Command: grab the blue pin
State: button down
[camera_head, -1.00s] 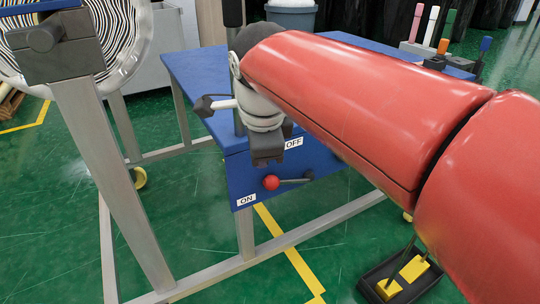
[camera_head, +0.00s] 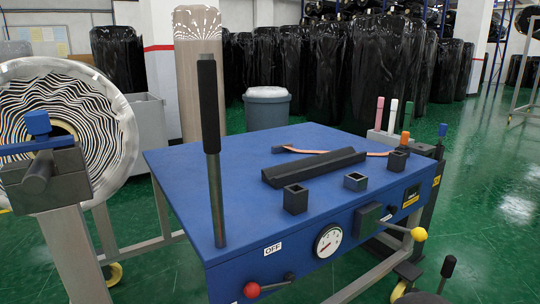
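The blue pin (camera_head: 442,130) stands upright at the right, just past the far right corner of the blue table (camera_head: 230,160). Its small blue top shows above a dark shaft, and its lower part is hard to make out. A pink pin (camera_head: 379,112), a white pin (camera_head: 393,113) and an orange pin (camera_head: 404,139) stand to its left. My gripper and arm are not in view.
A tall black-handled lever (camera_head: 209,110) rises at the table's left front. A black bar (camera_head: 313,166) and small square black sockets (camera_head: 296,198) stand on the table. A yellow-knobbed lever (camera_head: 418,234) sticks out in front. A striped roll (camera_head: 100,125) is at the left.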

aim_at(443, 127)
jog(key=l, duration=0.95)
jog(key=i+l, duration=0.15)
jog(key=l, duration=1.8)
jog(key=i+l, duration=0.3)
jog(key=l, duration=0.2)
jog(key=i+l, duration=0.35)
jog(key=l, duration=0.15)
jog(key=i+l, duration=0.3)
jog(key=l, duration=0.2)
jog(key=l+z, duration=0.05)
